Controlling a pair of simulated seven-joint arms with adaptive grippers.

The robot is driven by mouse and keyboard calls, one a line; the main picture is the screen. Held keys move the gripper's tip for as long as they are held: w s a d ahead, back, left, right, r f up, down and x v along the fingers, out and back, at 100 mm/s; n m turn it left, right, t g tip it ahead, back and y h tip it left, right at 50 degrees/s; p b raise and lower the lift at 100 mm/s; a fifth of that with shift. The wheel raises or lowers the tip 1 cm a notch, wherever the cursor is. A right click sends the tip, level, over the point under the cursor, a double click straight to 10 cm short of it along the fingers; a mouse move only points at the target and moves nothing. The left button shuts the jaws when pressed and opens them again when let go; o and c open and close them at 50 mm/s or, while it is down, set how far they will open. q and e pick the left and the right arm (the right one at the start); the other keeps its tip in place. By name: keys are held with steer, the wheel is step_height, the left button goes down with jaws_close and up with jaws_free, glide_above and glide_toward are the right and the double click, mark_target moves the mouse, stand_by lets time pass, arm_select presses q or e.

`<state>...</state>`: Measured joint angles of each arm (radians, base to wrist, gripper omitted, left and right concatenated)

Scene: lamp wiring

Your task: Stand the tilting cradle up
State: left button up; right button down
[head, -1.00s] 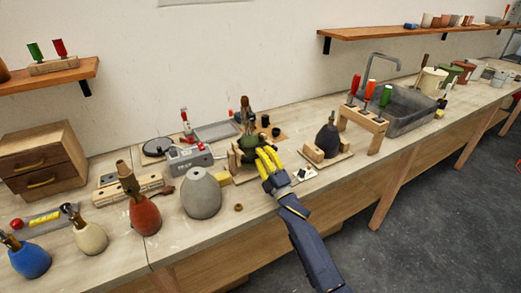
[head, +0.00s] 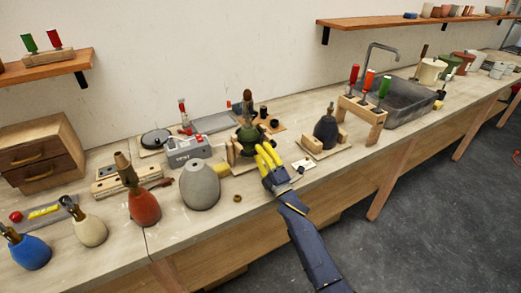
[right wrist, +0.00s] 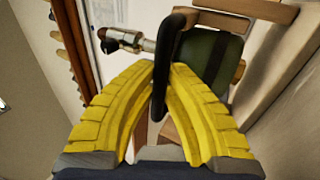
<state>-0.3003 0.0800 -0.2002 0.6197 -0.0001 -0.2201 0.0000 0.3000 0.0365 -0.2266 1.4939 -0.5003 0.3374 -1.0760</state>
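The tilting cradle (head: 232,152) is a wooden frame around a dark green lamp body (head: 247,137), near the middle of the bench. The lamp body looks upright in the head view, its neck pointing up. In the right wrist view the green body (right wrist: 212,58) shows behind a black curved bar (right wrist: 172,40), with a metal neck at its left. My right gripper (head: 267,155) is at the front right of the cradle. Its yellow fingers (right wrist: 165,72) close around the black bar, which looks like the cradle's handle. The fingers hide part of the cradle. My left gripper is not in view.
A second wooden cradle with a dark lamp body (head: 326,132) stands to the right. A grey lamp body (head: 200,187) and a small brass ring (head: 237,198) are at the front left. A grey meter box (head: 187,150) stands behind.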

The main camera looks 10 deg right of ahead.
steer(key=shift+s+d+f, duration=0.1)
steer(key=shift+f, duration=0.2)
steer(key=c, duration=1.6)
jaws_free()
steer(key=shift+s+d+r, duration=0.1)
steer(key=shift+d+r, duration=0.05)
steer(key=shift+o, duration=1)
steer(key=shift+v, duration=3.65)
